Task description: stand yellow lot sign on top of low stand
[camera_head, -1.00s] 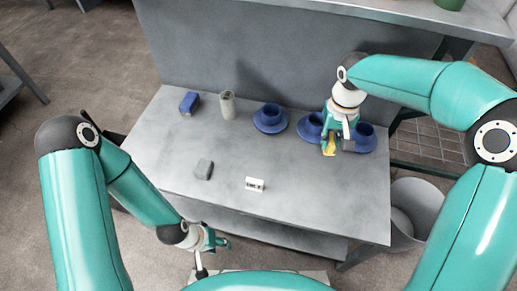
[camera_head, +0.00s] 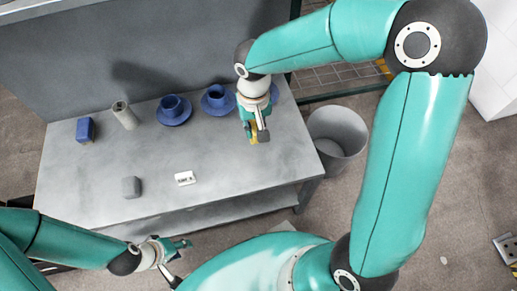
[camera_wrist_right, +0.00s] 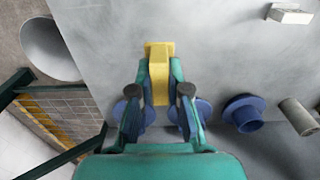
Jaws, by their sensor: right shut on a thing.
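The yellow lot sign (camera_head: 254,133) is held in my right gripper (camera_head: 256,131), above the right part of the grey table. In the right wrist view the sign (camera_wrist_right: 158,72) sits between the two fingertips (camera_wrist_right: 158,95), its upper end sticking out past them. Its lower edge looks clear of the table, though the gap is hard to judge. Blue round pieces with wide flat bases (camera_head: 173,110) stand along the back of the table; the rightmost is partly hidden behind my right gripper. I cannot tell which piece is the low stand. My left gripper (camera_head: 178,260) is open and empty before the table's front edge.
On the table (camera_head: 225,150) are a blue block (camera_head: 85,130), a grey-beige cylinder (camera_head: 125,115), a rounded grey block (camera_head: 131,187) and a small white marked piece (camera_head: 185,178). A grey bin (camera_head: 338,132) stands on the floor to the right. The table's front right is clear.

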